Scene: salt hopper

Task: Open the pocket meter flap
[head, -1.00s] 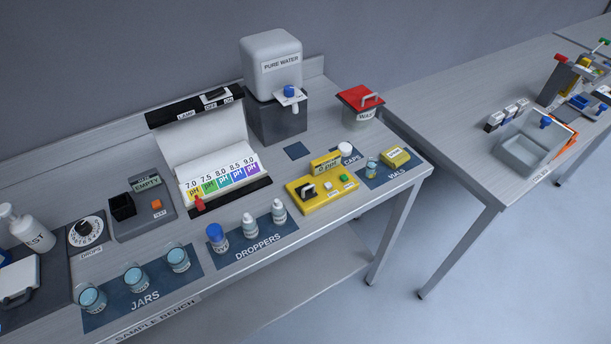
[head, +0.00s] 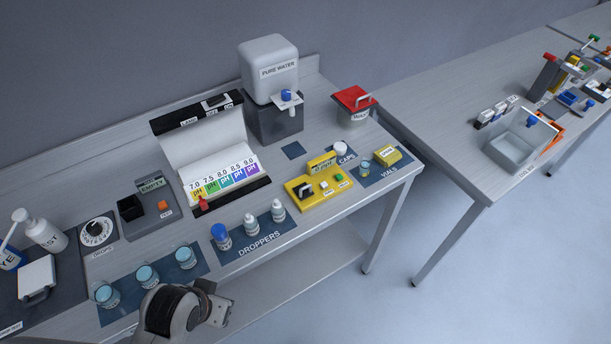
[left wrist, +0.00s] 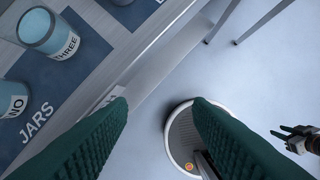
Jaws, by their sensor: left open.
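A yellow meter (head: 322,187) lies on the sample bench right of the droppers. It has a raised yellow label plate, a black-and-white piece at its left and small white and green buttons. I cannot tell which part is its flap or whether it is open. A smaller yellow box (head: 387,155) sits on the vials mat. My left gripper (head: 218,303) is at the bench's front edge, below the jars and apart from the meter. Its two green fingers (left wrist: 160,105) are apart and empty. My right gripper (left wrist: 287,133) is small at the left wrist view's right edge.
Jars (head: 147,276) and droppers (head: 250,224) stand along the bench's front. A pH colour chart stand (head: 207,150), water dispenser (head: 270,85) and red-lidded waste bin (head: 353,105) are behind.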

